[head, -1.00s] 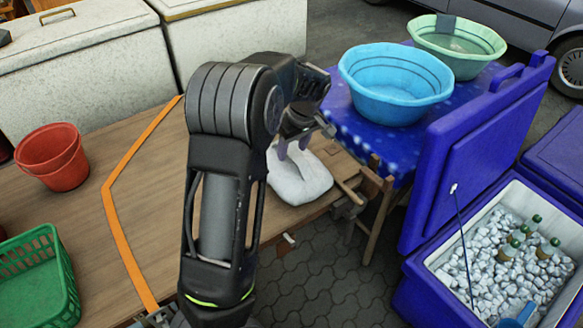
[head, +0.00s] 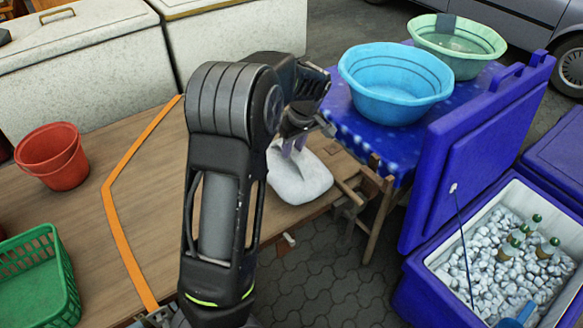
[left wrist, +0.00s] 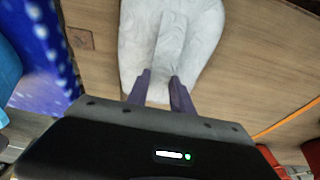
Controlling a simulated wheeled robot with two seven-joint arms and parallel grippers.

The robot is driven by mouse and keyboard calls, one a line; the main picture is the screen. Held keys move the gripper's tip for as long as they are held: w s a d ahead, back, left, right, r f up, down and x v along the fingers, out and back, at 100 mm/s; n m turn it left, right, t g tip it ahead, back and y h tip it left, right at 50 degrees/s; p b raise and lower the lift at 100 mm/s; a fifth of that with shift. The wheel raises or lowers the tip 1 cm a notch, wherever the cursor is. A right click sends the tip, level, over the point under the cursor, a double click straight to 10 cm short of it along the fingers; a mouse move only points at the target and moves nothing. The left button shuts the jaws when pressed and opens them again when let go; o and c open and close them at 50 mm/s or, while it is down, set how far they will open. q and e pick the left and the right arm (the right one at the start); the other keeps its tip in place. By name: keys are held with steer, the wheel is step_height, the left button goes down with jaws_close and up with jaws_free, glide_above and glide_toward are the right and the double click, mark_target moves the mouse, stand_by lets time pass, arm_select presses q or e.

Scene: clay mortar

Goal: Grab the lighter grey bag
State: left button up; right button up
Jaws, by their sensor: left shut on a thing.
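The light grey bag (head: 302,178) lies on the right end of the wooden table (head: 150,215) in the head view. It also shows at the top of the left wrist view (left wrist: 168,40), with a raised fold running down between the fingers. My left gripper (head: 292,147) reaches down onto the bag's upper left part. In the left wrist view its two purple fingers (left wrist: 160,85) are shut on the fold of the bag. The bag still appears to rest on the table. My arm hides part of the table and the bag's left side. My right gripper is not seen.
A red bucket (head: 52,156) and a green basket (head: 38,280) stand on the table at the left. A blue basin (head: 395,85) and a green basin (head: 457,45) sit on a blue-covered table beyond the bag. An open blue cooler (head: 415,285) with ice and bottles stands at the right.

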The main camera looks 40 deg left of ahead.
arm_select(q)
jaws_close()
stand_by(0.3)
steer(key=shift+r, duration=0.15)
stand_by(0.5)
step_height(320, 180, up, 10)
stand_by(0.4)
stand_by(0.6)
